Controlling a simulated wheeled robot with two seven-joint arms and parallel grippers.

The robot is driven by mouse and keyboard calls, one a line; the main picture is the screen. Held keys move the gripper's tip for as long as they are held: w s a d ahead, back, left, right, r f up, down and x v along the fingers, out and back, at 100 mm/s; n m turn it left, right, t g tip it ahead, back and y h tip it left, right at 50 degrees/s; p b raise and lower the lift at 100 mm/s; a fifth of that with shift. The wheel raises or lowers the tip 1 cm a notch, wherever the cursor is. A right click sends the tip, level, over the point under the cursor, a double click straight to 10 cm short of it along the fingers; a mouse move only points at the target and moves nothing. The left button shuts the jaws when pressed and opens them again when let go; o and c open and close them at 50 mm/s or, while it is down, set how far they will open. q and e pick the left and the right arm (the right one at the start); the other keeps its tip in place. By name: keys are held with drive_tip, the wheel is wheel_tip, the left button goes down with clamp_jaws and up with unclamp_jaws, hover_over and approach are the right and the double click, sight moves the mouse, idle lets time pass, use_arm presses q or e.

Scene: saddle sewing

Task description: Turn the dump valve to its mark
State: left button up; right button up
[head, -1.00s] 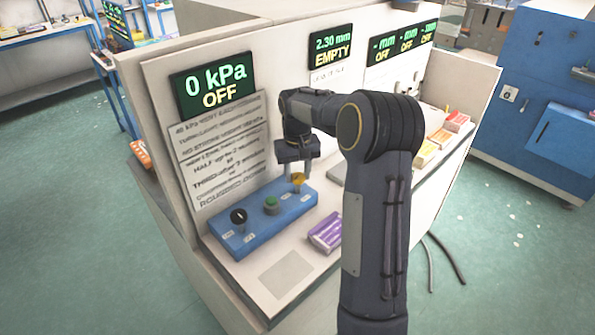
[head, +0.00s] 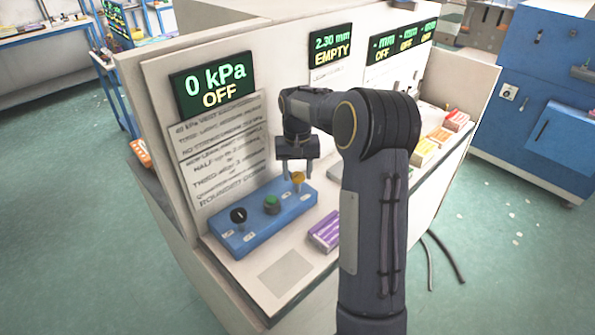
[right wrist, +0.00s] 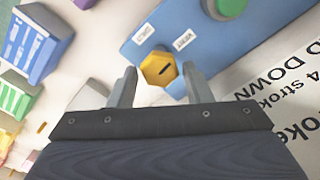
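The dump valve appears to be the yellow six-sided knob (head: 298,178) at the right end of the blue control box (head: 240,241). In the right wrist view the knob (right wrist: 157,69) has a short dark slot, slanting up to the right. Two white labels sit beside it; one reads VENT (right wrist: 186,40), the other is hard to read. My right gripper (head: 297,173) points down over the knob. Its fingers are apart, one on each side, with a gap to the knob in the right wrist view (right wrist: 160,86). My left gripper is not in view.
The box also carries a green button (head: 272,204) and a black knob (head: 238,216). A display (head: 213,88) behind reads 0 kPa OFF, above printed instruction sheets (head: 215,150). A purple block (head: 325,231) lies right of the box. The bench front is clear.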

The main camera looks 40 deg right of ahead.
sight(297, 174)
drive_tip(key=shift+o, duration=1.3)
drive_tip(key=shift+r, duration=0.1)
wheel_tip(297, 174, up, 8)
drive_tip(key=shift+f+b, duration=0.2)
drive_tip(key=shift+b, duration=0.15)
